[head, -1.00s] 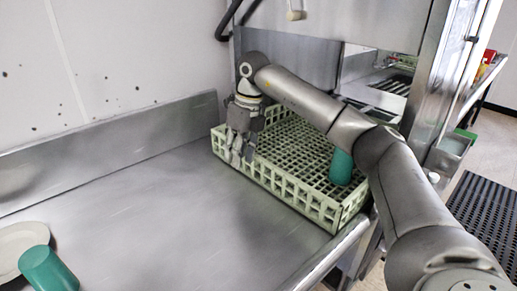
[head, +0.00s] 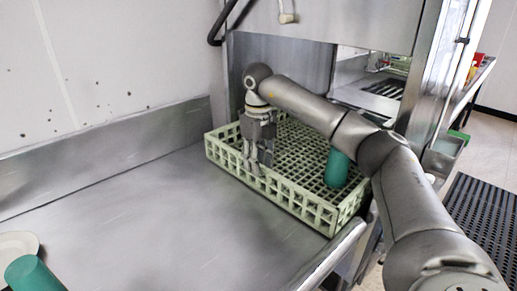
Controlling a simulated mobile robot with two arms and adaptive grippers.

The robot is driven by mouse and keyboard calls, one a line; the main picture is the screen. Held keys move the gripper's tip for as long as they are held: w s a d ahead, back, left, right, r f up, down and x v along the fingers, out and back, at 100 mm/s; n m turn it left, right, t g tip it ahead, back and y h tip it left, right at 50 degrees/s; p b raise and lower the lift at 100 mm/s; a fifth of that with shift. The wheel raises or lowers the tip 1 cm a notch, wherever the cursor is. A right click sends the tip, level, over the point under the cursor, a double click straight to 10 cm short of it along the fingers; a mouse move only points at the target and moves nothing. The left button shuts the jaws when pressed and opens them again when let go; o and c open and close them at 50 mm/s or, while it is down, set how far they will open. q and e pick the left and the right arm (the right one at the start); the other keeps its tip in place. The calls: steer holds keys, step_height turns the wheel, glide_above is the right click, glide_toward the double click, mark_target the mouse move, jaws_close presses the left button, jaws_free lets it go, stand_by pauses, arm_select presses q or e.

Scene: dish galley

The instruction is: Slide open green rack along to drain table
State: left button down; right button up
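The pale green open rack (head: 290,195) sits on the steel table (head: 150,220), at the mouth of the dish machine (head: 320,25). A teal cup (head: 337,168) stands inside the rack near its right side. My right gripper (head: 259,166) points down at the rack's near left wall. Its fingers look apart and nothing shows held between them; whether they touch the rack is unclear. My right arm hides part of the rack's far right side. A steel surface with dark slats (head: 384,88) shows beyond the machine opening; I cannot tell if it is the drain table. My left gripper is out of view.
A second teal cup (head: 32,275) and a white plate (head: 16,246) are at the lower left table edge. A raised steel backsplash (head: 110,147) runs along the wall. The table's middle is clear. A black floor mat (head: 490,225) lies at right.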

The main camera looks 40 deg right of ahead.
mark_target(258, 190)
step_height(258, 190, down, 6)
stand_by(0.4)
jaws_close()
stand_by(0.5)
